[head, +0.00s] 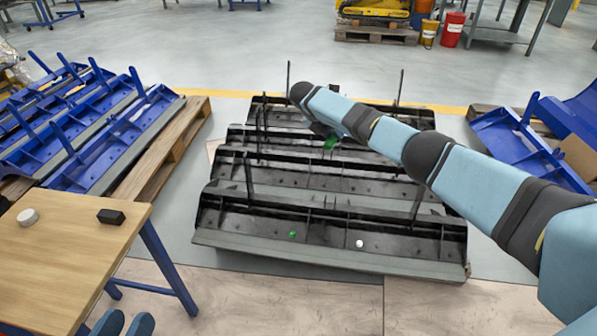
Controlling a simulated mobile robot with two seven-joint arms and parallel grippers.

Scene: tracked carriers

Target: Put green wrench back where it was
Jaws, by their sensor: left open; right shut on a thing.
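My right arm reaches in from the right over the black carriers (300,183). Its gripper (325,134) is at the far end, above the back rows and partly hidden by the arm. It is shut on the green wrench (331,142), of which only a small green part shows. I cannot make out the wrench's full shape or whether it touches the carrier. My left gripper is not in view; only light-blue parts of me show at the bottom left.
A small green object (293,234) and a white round one (360,243) lie on the front carrier. Thin upright posts stick up from the carriers. A wooden table (65,260) with a black block (111,216) and white disc (28,217) stands left. Blue carriers (130,140) lie on pallets.

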